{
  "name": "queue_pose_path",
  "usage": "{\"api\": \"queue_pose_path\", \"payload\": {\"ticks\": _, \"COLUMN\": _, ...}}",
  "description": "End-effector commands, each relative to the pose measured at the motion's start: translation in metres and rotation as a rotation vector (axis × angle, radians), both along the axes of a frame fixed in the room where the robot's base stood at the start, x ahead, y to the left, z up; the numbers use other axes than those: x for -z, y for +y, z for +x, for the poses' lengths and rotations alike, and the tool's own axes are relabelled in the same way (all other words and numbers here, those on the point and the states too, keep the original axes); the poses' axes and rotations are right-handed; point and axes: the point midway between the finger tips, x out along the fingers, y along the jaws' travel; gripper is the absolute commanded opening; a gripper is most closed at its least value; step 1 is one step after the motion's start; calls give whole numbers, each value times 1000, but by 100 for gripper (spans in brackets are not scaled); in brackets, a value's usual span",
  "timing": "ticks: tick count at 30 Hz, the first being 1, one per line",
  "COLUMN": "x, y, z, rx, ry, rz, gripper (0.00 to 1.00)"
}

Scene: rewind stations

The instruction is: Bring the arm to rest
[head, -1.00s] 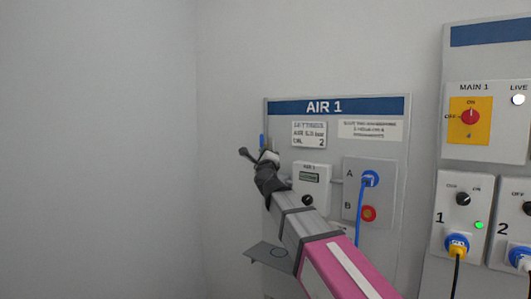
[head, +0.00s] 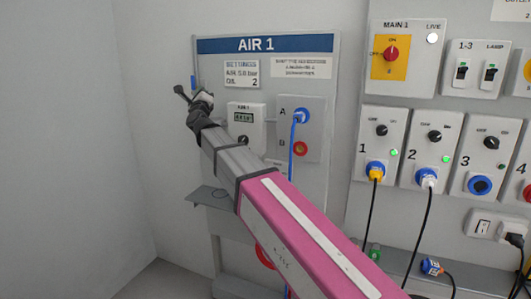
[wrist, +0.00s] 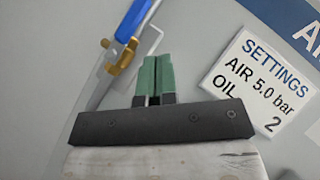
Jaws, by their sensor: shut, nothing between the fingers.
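My gripper (wrist: 156,62) shows in the wrist view with its two green fingers together and nothing between them. In the head view my arm reaches up and left to the AIR 1 panel (head: 300,43), and its far end covers part of the panel's upper left edge. The fingertips are hard to make out there. In the wrist view a valve with a blue lever (wrist: 134,20) and brass body (wrist: 123,56) is just left of the fingers. Whether they touch cannot be told. The settings card (wrist: 262,78) is to their right.
A gauge box (head: 246,128) and an outlet box (head: 314,135) with a blue hose (head: 293,170) are right of my arm's end. A small grey shelf (head: 208,197) juts out below it. Electrical boxes with hanging cables fill the right. The left wall is bare.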

Motion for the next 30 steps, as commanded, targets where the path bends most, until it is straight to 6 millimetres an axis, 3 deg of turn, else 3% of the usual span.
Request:
{"api": "queue_pose_path", "payload": {"ticks": 15, "x": 20, "y": -4, "z": 19, "rx": -31, "ry": -139, "rz": 232, "gripper": 0}}
{"api": "queue_pose_path", "payload": {"ticks": 30, "x": 39, "y": 1, "z": 20, "rx": -23, "ry": -268, "rz": 533, "gripper": 0}}
